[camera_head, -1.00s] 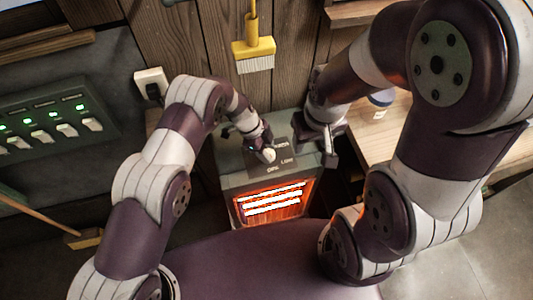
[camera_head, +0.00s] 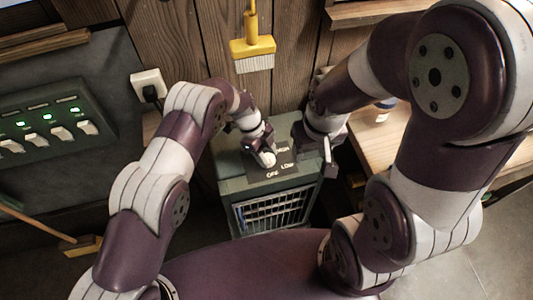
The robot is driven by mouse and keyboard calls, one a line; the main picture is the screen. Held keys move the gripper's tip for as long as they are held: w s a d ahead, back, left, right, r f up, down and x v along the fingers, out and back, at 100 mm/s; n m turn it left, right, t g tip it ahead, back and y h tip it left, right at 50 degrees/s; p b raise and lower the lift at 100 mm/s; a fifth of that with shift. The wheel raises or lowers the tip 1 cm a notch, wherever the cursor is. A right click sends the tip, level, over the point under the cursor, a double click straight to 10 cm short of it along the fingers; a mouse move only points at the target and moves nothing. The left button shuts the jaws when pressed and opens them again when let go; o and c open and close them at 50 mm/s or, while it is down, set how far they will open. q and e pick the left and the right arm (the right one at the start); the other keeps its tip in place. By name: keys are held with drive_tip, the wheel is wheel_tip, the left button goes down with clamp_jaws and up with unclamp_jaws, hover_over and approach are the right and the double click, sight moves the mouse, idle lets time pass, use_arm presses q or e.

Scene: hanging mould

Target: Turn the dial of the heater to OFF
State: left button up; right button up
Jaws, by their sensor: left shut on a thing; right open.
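The heater (camera_head: 236,189) is a grey-green box standing in front of the wooden wall. Its front grille (camera_head: 273,212) is dark, with no orange glow. On its top is a dark label plate (camera_head: 285,173) with the words OFF and LOW readable and another word partly covered. My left gripper (camera_head: 264,156) is shut on the dial, a small pale knob (camera_head: 267,160) at the plate's left side, which it mostly hides. The dial's pointer cannot be made out. My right gripper (camera_head: 327,158) is open and empty at the heater's right edge.
A switch panel (camera_head: 48,124) with green lights is at the left. A yellow brush (camera_head: 253,50) hangs on the wall above the heater, with a white socket (camera_head: 148,85) to its left. A wooden bench (camera_head: 378,135) stands close on the right.

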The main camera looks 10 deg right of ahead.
use_arm(q)
drive_tip(key=o, duration=0.8)
drive_tip(key=shift+s+f, duration=0.1)
drive_tip(key=shift+s, duration=0.05)
drive_tip(key=shift+o, duration=1.2)
drive_tip(key=shift+d, duration=0.1)
drive_tip(key=b+v, duration=0.1)
drive_tip(key=v, duration=1.1)
drive_tip(key=shift+w+r+b, duration=0.2)
drive_tip(key=shift+r+b, duration=0.15)
drive_tip(key=shift+b, duration=0.05)
